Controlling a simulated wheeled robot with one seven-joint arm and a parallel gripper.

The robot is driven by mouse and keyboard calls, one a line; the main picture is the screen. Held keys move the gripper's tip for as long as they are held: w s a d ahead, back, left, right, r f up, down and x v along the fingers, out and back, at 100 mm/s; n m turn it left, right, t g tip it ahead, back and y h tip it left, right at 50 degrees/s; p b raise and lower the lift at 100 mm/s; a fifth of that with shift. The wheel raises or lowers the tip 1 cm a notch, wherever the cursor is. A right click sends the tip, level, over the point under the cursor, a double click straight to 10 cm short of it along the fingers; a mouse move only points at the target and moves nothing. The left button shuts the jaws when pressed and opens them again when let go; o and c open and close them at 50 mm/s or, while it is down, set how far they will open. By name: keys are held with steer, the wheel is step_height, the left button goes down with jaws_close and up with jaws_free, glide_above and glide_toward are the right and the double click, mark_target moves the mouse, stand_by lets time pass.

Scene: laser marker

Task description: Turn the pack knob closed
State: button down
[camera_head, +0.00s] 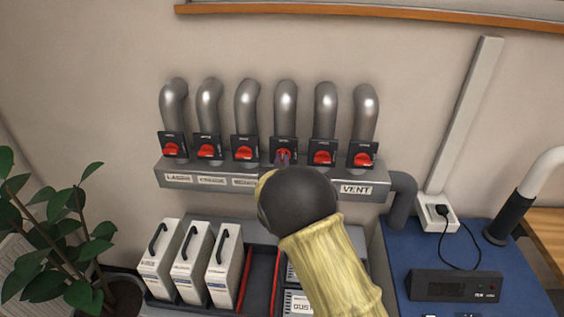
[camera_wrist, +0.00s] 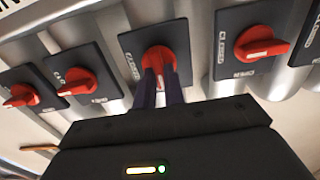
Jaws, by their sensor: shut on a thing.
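A row of red knobs on black plates sits under silver pipes on the wall manifold (camera_head: 330,182). My gripper (camera_head: 284,160) is at the fourth knob from the left. In the wrist view my gripper (camera_wrist: 163,88) has its two dark fingers shut on that red knob (camera_wrist: 158,58), one on each side. The knob's handle lies in line with the fingers. "CLOSED" is printed on the left of its plate (camera_wrist: 128,42). The name label below this knob is hidden behind my arm, so I cannot read whether it is pack.
Neighbouring red knobs (camera_wrist: 262,43) and (camera_wrist: 73,80) stand close on both sides. Below are white filter cartridges (camera_head: 193,262) in a dark rack. A plant (camera_head: 60,225) is at left; a blue bench (camera_head: 450,245) with a black box (camera_head: 455,288) is at right.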

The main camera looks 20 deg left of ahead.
steer(key=shift+f+m+b, duration=0.2)
steer(key=shift+m+b, duration=0.2)
steer(key=shift+b, duration=0.45)
steer(key=m+b, duration=0.5)
steer(key=b, duration=0.3)
steer(key=m+b, duration=0.6)
steer(key=b, duration=0.2)
steer(key=m+b, duration=0.6)
steer(key=b, duration=0.2)
steer(key=shift+d+f, duration=0.25)
steer(key=shift+m, duration=0.3)
steer(key=c, duration=1.5)
jaws_free()
steer(key=shift+r, duration=0.15)
